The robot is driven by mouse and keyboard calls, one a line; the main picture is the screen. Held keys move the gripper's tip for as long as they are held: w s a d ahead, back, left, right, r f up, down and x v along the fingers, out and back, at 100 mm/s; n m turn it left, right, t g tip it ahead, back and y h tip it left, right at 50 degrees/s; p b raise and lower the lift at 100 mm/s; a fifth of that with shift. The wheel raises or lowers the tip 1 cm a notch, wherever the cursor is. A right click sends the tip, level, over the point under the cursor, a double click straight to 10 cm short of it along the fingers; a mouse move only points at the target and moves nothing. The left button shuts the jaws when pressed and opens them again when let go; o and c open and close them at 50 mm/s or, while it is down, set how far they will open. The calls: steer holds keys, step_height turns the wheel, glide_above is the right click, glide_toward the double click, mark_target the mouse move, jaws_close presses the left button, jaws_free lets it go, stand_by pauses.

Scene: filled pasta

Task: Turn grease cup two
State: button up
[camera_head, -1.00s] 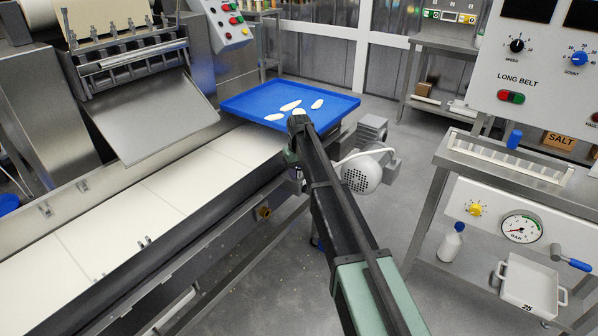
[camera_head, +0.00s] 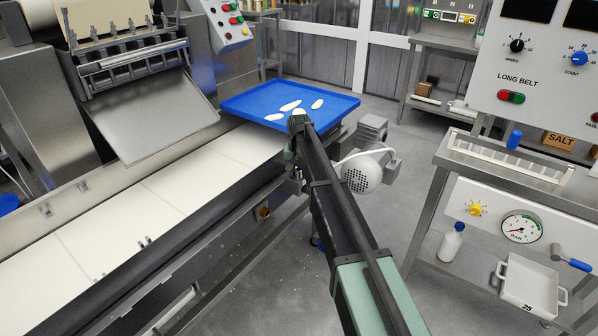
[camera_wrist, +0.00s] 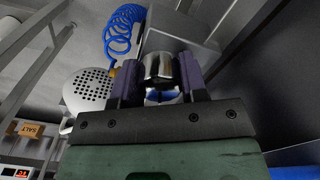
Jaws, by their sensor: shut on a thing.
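In the wrist view, the two dark purple fingers of my gripper (camera_wrist: 160,82) are shut on a shiny metal grease cup (camera_wrist: 158,66). The cup is a short round cap between the fingers, with a blue and white patch below it. I cannot tell which number this cup bears. In the head view, my gripper is mostly hidden by my arm, low beside the conveyor frame below the blue tray. A brass-coloured round fitting (camera_head: 264,213) sits on the conveyor's side, left of my arm.
A blue tray (camera_head: 235,106) with several pale pasta pieces lies at the belt's end. A motor with a perforated round cover (camera_head: 357,177) stands right of my arm; the cover also shows in the wrist view (camera_wrist: 88,90), near a coiled blue hose (camera_wrist: 122,32). A steel bench (camera_head: 520,180) stands right.

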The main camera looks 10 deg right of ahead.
mark_target(299, 168)
steer(key=o, duration=0.9)
step_height(299, 168, up, 11)
steer(key=p, duration=1.1)
steer(key=shift+r, duration=0.1)
steer(key=shift+f, duration=0.2)
